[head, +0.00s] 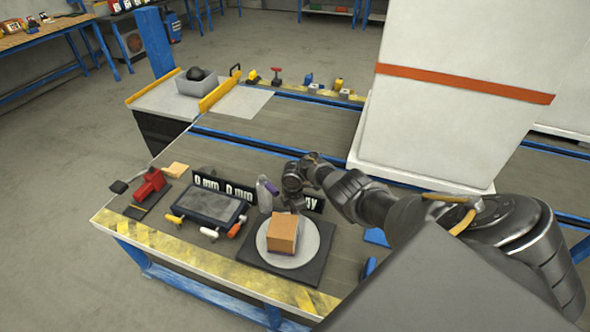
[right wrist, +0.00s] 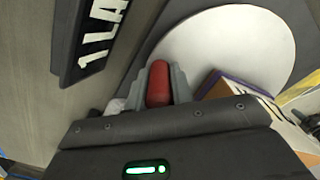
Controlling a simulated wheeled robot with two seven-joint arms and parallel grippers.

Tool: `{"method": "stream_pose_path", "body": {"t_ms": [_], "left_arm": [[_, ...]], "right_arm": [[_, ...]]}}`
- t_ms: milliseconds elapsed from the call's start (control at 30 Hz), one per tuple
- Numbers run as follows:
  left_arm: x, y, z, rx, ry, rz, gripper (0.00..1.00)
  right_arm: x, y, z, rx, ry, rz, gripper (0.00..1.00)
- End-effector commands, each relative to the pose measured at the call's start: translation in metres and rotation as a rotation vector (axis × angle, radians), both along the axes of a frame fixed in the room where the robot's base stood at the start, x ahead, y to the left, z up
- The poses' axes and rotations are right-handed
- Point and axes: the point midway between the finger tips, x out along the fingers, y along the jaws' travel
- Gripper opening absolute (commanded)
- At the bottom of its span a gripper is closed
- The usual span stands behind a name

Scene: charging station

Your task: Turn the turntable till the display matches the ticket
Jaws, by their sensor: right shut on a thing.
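The turntable is a light grey disc (head: 269,246) on a dark square base (head: 250,252); it also shows in the right wrist view (right wrist: 215,42). An orange-brown box (head: 282,233) sits on it; part of the box, with a purple edge, shows in the right wrist view (right wrist: 238,88). A dark display strip (head: 238,191) behind reads "0 mm 0 mm"; my right arm hides part of it. A lettered plate (right wrist: 96,35) reads "1 LA", cut off. My right gripper (right wrist: 158,88) is shut on a red knob (right wrist: 158,82) beside the disc. I cannot identify the ticket.
A dark tray (head: 207,206) with several coloured-handled tools in front lies left of the turntable. A red device (head: 150,185) lies further left. A grey bottle (head: 265,193) stands behind the disc. A tall white cabinet (head: 450,90) rises at the back right.

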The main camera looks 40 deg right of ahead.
Motion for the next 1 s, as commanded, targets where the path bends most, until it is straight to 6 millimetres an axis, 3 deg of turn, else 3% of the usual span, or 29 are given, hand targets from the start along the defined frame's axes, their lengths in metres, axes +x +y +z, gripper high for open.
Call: {"method": "stream_pose_path", "body": {"t_ms": [400, 433, 567, 1000], "left_arm": [[0.0005, 0.0001, -0.0003, 0.0, 0.0, 0.0, 0.0], [0.0005, 0.0002, -0.0003, 0.0, 0.0, 0.0, 0.0], [0.0005, 0.0002, -0.0003, 0.001, 0.0, 0.0, 0.0], [0.0006, 0.0014, 0.0047, 0.002, 0.0, -0.001, 0.0]], "right_arm": [[0.0003, 0.0018, -0.0006, 0.003, -0.001, 0.004, 0.0], [0.0002, 0.0018, -0.0006, 0.003, -0.001, 0.004, 0.26], [0.0003, 0.0015, -0.0005, 0.002, 0.0, 0.004, 0.43], [0.0001, 0.0003, 0.0047, 0.0, 0.0, 0.003, 0.45]]}}
